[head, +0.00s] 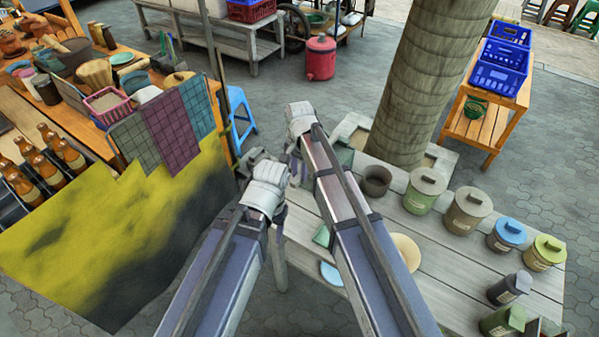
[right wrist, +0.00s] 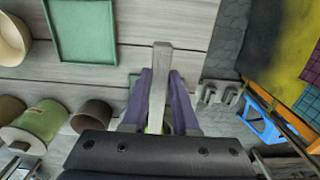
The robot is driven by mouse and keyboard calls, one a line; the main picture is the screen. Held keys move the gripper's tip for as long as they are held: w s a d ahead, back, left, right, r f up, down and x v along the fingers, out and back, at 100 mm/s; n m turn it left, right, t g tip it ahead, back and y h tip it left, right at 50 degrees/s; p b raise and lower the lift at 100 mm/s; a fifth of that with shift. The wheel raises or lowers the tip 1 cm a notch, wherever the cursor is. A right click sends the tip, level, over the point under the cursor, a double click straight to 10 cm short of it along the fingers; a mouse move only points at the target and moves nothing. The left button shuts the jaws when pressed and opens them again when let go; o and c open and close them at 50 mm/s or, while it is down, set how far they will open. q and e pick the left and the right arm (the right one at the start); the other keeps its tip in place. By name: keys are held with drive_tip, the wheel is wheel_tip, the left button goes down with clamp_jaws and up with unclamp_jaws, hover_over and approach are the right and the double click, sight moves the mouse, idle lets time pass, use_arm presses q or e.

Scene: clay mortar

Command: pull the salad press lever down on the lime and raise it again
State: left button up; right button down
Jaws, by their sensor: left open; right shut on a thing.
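The bar stands out past the fingertips. A sliver of yellow-green shows low between the fingers; I cannot tell if it is the lime. The rest of the press is not clearly visible. My left gripper (head: 279,222) hangs lower and nearer in the head view, open and apparently empty.
The plank table (head: 463,268) holds a dark brown pot (head: 377,180) and several lidded canisters (head: 466,210). A green tray (right wrist: 82,30) lies on it. A tree trunk (head: 425,80) rises behind. A blue stool (head: 240,118) and yellow-black cloth (head: 110,235) are on the left.

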idle(0.5)
drive_tip(key=w+d+r+g+y+p, duration=0.2)
drive_tip(key=w+r+g+y+p, duration=0.1)
drive_tip(key=r+p, duration=0.5)
wheel_tip(320, 180, up, 3)
drive_tip(key=shift+w+d+r+g, duration=0.1)
drive_tip(key=shift+w+d+g, duration=0.05)
drive_tip(key=shift+g, duration=0.65)
drive_tip(key=c, duration=0.7)
unclamp_jaws()
drive_tip(key=shift+r+p, duration=0.1)
drive_tip(key=shift+p, duration=0.25)
